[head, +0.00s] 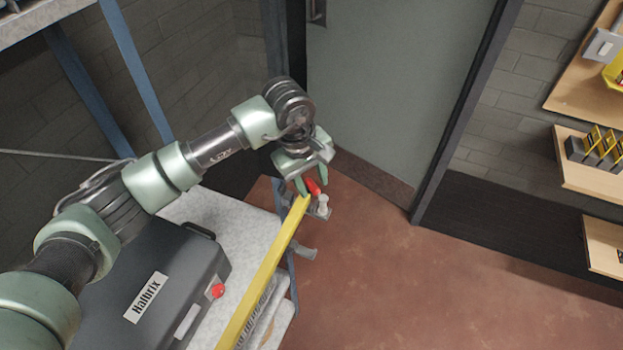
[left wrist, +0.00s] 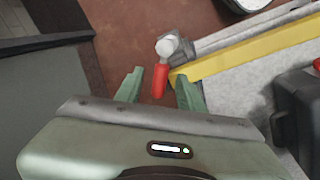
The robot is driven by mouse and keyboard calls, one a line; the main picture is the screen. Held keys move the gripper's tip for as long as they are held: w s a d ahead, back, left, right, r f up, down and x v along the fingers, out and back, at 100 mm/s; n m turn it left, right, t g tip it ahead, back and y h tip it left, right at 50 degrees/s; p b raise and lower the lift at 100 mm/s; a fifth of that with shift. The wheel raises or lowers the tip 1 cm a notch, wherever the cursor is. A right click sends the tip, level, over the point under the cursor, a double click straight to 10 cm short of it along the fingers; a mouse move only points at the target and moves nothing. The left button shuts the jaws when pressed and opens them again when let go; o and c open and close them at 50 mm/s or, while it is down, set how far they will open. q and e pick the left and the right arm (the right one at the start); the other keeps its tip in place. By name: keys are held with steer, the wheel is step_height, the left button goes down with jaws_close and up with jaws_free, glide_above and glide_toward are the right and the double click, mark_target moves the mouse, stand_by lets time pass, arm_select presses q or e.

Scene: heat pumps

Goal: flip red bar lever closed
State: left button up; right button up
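The red lever (head: 314,187) sits at the far end of a long yellow bar (head: 262,278), beside a pale metal knob (head: 323,202). In the left wrist view the red lever (left wrist: 159,80) hangs from the round pale knob (left wrist: 166,46). My left gripper (head: 311,181) is at the lever. In the left wrist view its two green fingers (left wrist: 159,88) stand apart, with the lever between them and a visible gap on each side. Contact with the lever cannot be told. My right gripper is in neither view.
A dark case (head: 150,278) marked Halbrix, with a red knob (head: 217,291), stands on a pale speckled surface (head: 240,222) at the left. A grey door (head: 385,95) is behind the gripper. Shelves (head: 590,165) hang at the right. The reddish floor (head: 420,285) is clear.

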arm_select(q)
jaws_close()
steer(key=shift+a, duration=0.1)
steer(key=shift+a+f+n+b, duration=0.15)
steer(key=shift+n+b, duration=0.15)
steer(key=shift+b, duration=0.4)
steer(key=n+b, duration=0.1)
steer(key=b, duration=0.1)
steer(key=n+b, duration=0.1)
steer(key=b, duration=0.1)
steer(key=s+n+b, duration=0.1)
steer(key=n+b, duration=0.1)
steer(key=shift+a+f+t+y, duration=0.15)
steer(key=shift+a+t+y, duration=0.15)
steer(key=shift+a, duration=0.1)
steer(key=shift+s+a+n+b, duration=0.1)
steer(key=shift+s+n+b, duration=0.25)
steer(key=shift+n+b, duration=0.65)
steer(key=shift+s+r+n+b, duration=0.15)
steer(key=shift+r+n+b, duration=0.15)
steer(key=shift+b, duration=0.2)
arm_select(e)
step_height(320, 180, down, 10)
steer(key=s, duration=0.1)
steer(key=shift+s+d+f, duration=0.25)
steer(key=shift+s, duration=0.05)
